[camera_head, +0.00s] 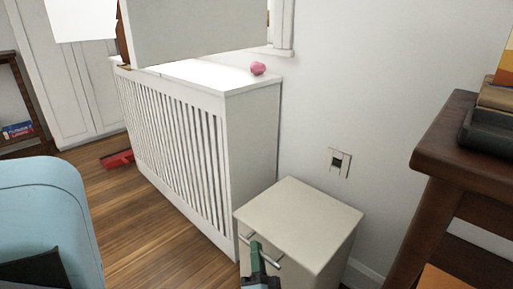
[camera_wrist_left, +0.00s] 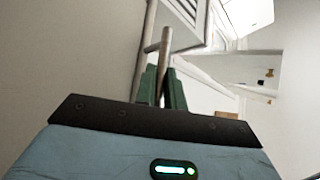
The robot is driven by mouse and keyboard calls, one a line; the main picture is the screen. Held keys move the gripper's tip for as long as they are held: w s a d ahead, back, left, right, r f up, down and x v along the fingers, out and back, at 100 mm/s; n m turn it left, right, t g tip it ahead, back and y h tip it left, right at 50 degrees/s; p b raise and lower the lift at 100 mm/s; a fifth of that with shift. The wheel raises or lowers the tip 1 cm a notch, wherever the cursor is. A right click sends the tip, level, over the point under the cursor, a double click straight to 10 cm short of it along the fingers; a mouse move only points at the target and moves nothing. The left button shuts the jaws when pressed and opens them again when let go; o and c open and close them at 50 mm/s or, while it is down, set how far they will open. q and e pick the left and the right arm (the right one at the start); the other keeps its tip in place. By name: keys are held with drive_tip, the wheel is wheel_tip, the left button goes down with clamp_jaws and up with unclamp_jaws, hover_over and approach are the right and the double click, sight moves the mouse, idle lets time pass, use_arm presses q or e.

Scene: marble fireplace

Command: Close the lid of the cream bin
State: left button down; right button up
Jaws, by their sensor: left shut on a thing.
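The cream bin (camera_head: 300,215) is a box-shaped cabinet standing on the floor against the wall, right of the white radiator cover. Its flat top looks level, and I see no gap under it. A metal bar handle (camera_head: 273,257) runs across the upper front. My left gripper (camera_head: 257,249) is at this handle, its green fingers shut on the bar. In the left wrist view the bar (camera_wrist_left: 165,42) passes between the fingers (camera_wrist_left: 165,82). The lower part of the bin is cut off by the picture edge. My right gripper is not in view.
The slatted white radiator cover (camera_head: 175,140) stands close on the left, with a pink object (camera_head: 258,68) on top. A dark wooden table (camera_head: 455,150) is on the right. A red object (camera_head: 117,159) lies on the wooden floor. A wall outlet (camera_head: 339,162) is behind the bin.

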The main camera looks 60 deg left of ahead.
use_arm(q)
drive_tip(key=shift+d+f+m+h, duration=0.15)
drive_tip(key=shift+f+m+h, duration=0.25)
drive_tip(key=shift+f, duration=0.5)
drive_tip(key=c, duration=1.5)
unclamp_jaws()
drive_tip(key=shift+w+f, duration=0.1)
drive_tip(key=shift+f, duration=0.1)
drive_tip(key=shift+p+v, duration=0.8)
drive_tip(key=shift+v, duration=3)
drive_tip(key=shift+r, duration=0.15)
